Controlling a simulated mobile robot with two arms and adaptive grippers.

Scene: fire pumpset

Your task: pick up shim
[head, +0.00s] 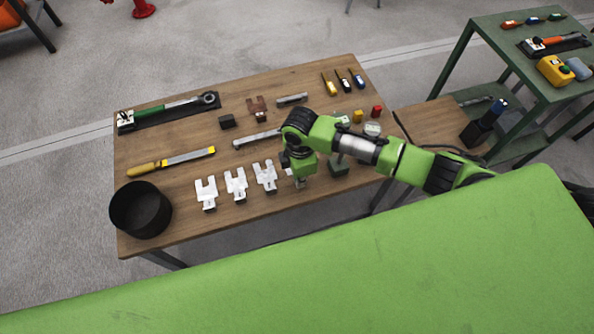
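Three white slotted shims lie in a row near the table's front edge: the left shim (206,194), the middle shim (236,186) and the right shim (265,177). A copper-brown slotted piece (257,107) lies farther back. My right gripper (299,182) points down at the right end of the row, just right of the right shim. Its arm covers that part of the table, and a small pale piece at the gripper is mostly hidden. The fingers are too small and covered to tell whether they are open or shut. My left gripper is not in view.
The wooden table (180,229) also holds a black round bin (140,211), a file (172,162), a torque wrench (170,111), a dark block (227,121) and several small markers at the back right. A green cart (490,25) stands at the right.

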